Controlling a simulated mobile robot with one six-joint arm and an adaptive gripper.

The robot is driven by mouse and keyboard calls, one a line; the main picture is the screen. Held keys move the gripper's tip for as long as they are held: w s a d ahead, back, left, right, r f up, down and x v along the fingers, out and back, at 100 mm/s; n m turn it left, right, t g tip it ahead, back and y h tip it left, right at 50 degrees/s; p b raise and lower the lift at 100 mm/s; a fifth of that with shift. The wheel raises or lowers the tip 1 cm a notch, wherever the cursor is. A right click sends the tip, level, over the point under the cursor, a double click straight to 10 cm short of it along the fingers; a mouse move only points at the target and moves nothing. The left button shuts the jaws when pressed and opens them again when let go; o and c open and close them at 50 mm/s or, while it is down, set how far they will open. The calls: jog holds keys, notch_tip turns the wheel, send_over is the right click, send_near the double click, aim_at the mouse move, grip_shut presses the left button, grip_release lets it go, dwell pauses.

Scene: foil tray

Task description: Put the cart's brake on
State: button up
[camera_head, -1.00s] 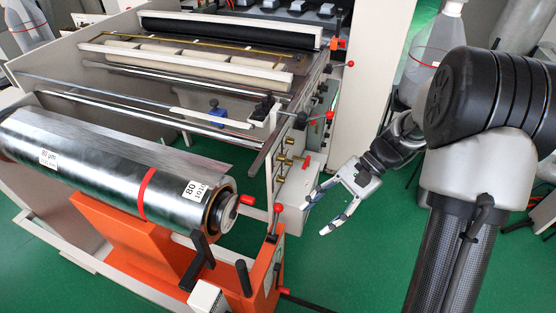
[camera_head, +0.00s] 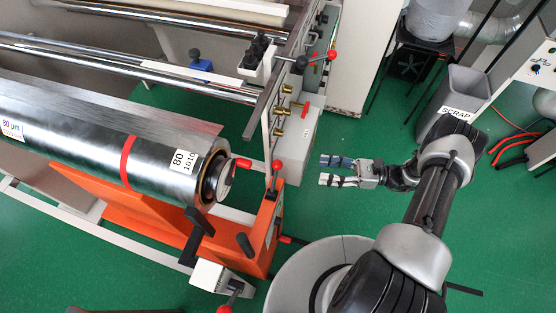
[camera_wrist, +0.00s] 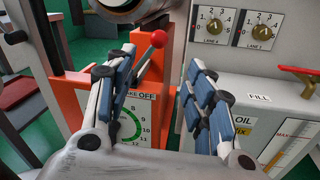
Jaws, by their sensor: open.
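The orange cart (camera_head: 262,232) carries a large foil roll and stands at the left in the head view. A red-knobbed lever (camera_head: 277,166) rises from its right end post.
The machine's grey box (camera_head: 296,140) with brass fittings stands just behind the lever. Another red knob (camera_head: 331,55) is higher up. A scrap bin (camera_head: 455,95) stands right. Green floor is clear around my gripper.

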aim_at(277, 164)
jog(key=a, duration=0.5)
jog(key=w+a, duration=0.1)
jog(key=a, duration=0.5)
jog(key=w+a, duration=0.1)
jog(key=a, duration=0.4)
jog(key=shift+w+a, duration=0.15)
jog(key=shift+w, duration=0.05)
jog(key=shift+c, duration=0.3)
grip_shut()
